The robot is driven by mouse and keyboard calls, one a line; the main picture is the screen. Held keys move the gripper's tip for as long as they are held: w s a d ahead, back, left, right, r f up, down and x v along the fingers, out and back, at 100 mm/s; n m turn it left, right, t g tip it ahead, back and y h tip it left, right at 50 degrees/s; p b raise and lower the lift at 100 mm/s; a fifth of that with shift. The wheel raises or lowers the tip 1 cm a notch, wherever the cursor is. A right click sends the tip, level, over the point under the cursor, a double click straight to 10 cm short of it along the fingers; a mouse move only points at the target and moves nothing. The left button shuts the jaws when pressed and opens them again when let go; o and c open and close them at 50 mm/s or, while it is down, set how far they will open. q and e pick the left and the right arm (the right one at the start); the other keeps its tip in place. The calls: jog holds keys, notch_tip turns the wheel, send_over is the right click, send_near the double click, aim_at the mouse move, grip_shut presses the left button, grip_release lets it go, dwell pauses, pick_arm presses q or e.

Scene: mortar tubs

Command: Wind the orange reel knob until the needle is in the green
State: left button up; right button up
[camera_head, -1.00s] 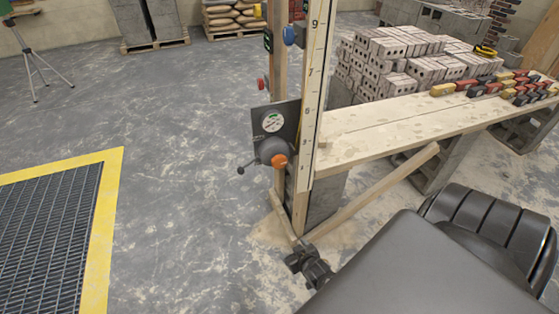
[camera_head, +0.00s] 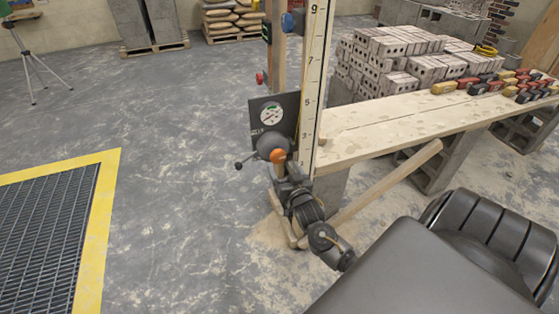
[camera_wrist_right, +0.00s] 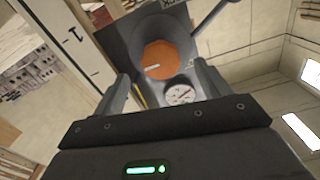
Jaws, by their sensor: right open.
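The orange reel knob (camera_head: 277,156) sits on the front of the grey reel (camera_head: 268,144), low on the upright post. Above it the round white gauge (camera_head: 271,115) is fixed on a dark plate (camera_head: 256,110); its green patch shows, but the needle is too small to read surely. In the right wrist view the knob (camera_wrist_right: 161,59) lies ahead between the fingers, with the gauge (camera_wrist_right: 180,95) nearer. My right gripper (camera_head: 280,168) is just below and in front of the knob; its fingers (camera_wrist_right: 162,84) are apart with nothing between them. My left gripper is not in view.
A marked white staff (camera_head: 311,95) stands right beside the reel. A plank bench (camera_head: 400,125) with bricks runs off to the right, with a slanting wooden brace (camera_head: 390,180) below it.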

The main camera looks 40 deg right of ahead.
aim_at(279, 159)
jog(key=x, duration=0.5)
jog(key=c, duration=1)
jog(key=shift+m, duration=0.4)
